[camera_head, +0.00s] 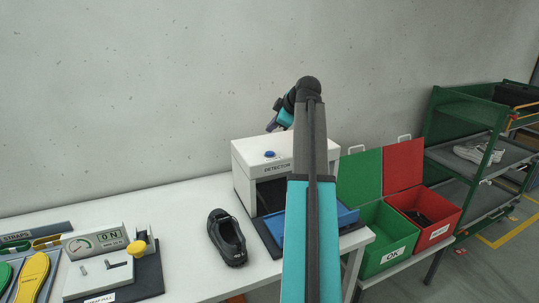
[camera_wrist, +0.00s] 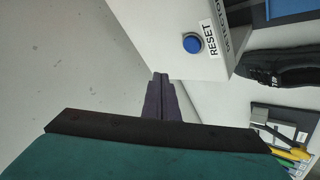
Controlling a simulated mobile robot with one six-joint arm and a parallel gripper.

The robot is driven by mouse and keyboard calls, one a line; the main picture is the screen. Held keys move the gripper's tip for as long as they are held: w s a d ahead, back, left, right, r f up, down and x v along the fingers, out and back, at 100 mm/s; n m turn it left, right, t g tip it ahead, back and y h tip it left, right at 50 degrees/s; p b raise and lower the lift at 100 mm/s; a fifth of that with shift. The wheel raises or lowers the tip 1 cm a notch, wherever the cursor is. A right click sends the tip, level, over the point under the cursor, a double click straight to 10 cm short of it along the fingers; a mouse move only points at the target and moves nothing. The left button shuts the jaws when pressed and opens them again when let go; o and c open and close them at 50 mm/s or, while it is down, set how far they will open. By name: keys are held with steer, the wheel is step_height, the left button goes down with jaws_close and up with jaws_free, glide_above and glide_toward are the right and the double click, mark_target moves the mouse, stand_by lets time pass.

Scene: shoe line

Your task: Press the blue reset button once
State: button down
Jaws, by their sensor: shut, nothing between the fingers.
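The blue reset button (camera_head: 270,154) sits on top of the white detector box (camera_head: 248,152). In the wrist view the round blue button (camera_wrist: 193,43) is beside the RESET label (camera_wrist: 209,38), in plain sight. My gripper (camera_wrist: 161,78) is shut and empty. Its fingertips show at the box's edge in the wrist view, below and left of the button, and apart from it. In the head view my gripper (camera_head: 272,128) shows small above the box, partly hidden behind my arm.
A black shoe (camera_head: 228,238) lies on the white table left of the detector. A blue tray (camera_head: 345,215) is at the detector's opening. A gauge fixture (camera_head: 97,242) stands at left. Green (camera_head: 390,235) and red (camera_head: 440,213) bins and a shelf rack (camera_head: 468,142) are at right.

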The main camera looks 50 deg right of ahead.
mark_target(272, 154)
steer(key=shift+f+b, duration=1.4)
steer(key=shift+f, duration=1.95)
steer(key=shift+f, duration=0.1)
steer(key=shift+f+b, duration=0.3)
steer(key=shift+b, duration=0.05)
steer(key=shift+f+b, duration=0.3)
steer(key=shift+f, duration=0.25)
stand_by(0.8)
steer(key=shift+r, duration=0.2)
steer(key=shift+r+p, duration=0.35)
steer(key=shift+r, duration=0.4)
steer(key=shift+r, duration=0.1)
steer(key=shift+r+p, duration=0.95)
steer(key=shift+r, duration=1.45)
